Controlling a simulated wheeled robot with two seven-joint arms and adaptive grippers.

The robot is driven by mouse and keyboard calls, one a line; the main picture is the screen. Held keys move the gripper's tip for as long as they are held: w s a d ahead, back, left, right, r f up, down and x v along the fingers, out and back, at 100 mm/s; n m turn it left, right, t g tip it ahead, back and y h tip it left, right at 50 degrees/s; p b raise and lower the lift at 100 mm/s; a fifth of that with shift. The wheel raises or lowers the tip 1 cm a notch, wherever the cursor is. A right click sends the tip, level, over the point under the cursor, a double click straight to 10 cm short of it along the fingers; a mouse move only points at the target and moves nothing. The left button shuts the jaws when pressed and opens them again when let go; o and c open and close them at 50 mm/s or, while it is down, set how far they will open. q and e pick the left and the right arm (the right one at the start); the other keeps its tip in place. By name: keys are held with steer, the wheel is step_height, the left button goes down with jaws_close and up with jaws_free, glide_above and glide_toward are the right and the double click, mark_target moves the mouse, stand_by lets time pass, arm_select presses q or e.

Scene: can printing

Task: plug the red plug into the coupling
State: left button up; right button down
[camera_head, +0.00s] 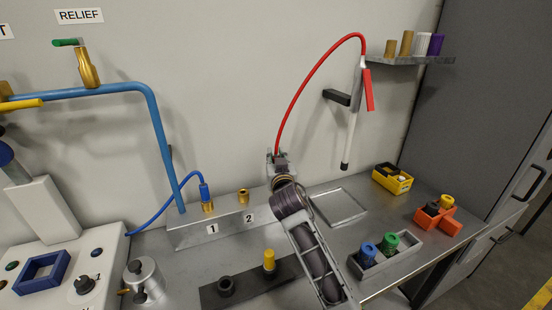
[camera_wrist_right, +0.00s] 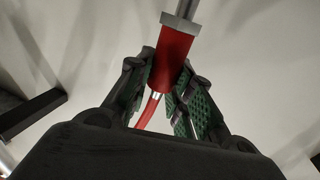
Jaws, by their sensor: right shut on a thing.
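My right gripper (camera_head: 278,160) is raised near the wall, above and to the right of the brass coupling labelled 2. In the right wrist view my right gripper (camera_wrist_right: 165,85) is shut on the red plug (camera_wrist_right: 172,62), its green-padded fingers on either side. The plug has a grey metal collar and stem at its far end. In the head view the gripper hides the plug. The red hose (camera_head: 300,92) runs from there up in an arc. The brass coupling (camera_head: 243,196) at 2 stands empty on the metal ledge. My left gripper is not in view.
A blue plug (camera_head: 204,192) with its hose sits in the coupling labelled 1. A blue pipe (camera_head: 155,115) rises beside it. A white lance with a red handle (camera_head: 369,90) hangs at right. An empty tray (camera_head: 350,220) and several small bins lie right of my arm.

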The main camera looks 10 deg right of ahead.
stand_by(1.2)
steer(key=shift+f, duration=0.35)
stand_by(0.5)
steer(key=shift+f+b, duration=0.65)
steer(key=shift+f, duration=0.15)
steer(key=shift+f+b, duration=0.3)
steer(key=shift+f, duration=0.15)
stand_by(0.4)
steer(key=shift+f, duration=0.2)
steer(key=shift+f+b, duration=0.45)
steer(key=c, duration=1.2)
jaws_free()
